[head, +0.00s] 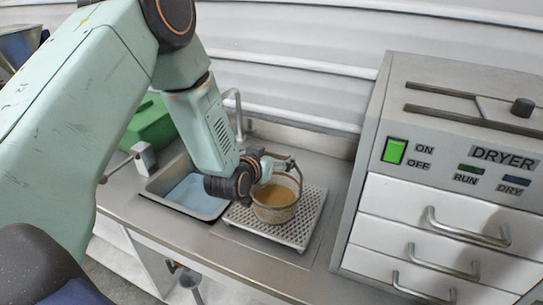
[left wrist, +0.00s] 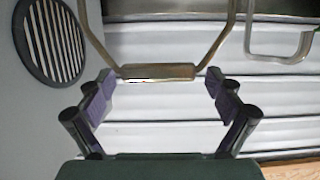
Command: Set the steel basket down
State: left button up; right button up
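The steel basket (head: 274,214), with tan-brown contents and a raised wire handle, stands upright on the perforated drain tray (head: 310,218) beside the sink. My left gripper (head: 284,163) is at the top of the basket's handle. In the left wrist view my left gripper (left wrist: 160,84) has its two purple-padded fingers wide apart. The handle's grip bar (left wrist: 158,71) lies across the gap at the fingertips, and neither finger is clamped on it. The basket's body is not recognisable in the left wrist view. My right gripper is not in view.
A sink (head: 190,192) with blue water and a tap (head: 238,112) lies left of the tray. A green container (head: 150,124) stands behind the sink. The dryer cabinet (head: 455,165) rises close on the right. The tray's front part is free.

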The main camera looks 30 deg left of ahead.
pick_arm(q)
jog(key=shift+o, duration=0.2)
jog(key=shift+d, duration=0.15)
jog(key=shift+s+r, duration=0.2)
jog(key=shift+r, duration=0.2)
jog(key=v, duration=1.1)
jog(key=shift+s, duration=0.2)
jog(key=shift+s, duration=0.1)
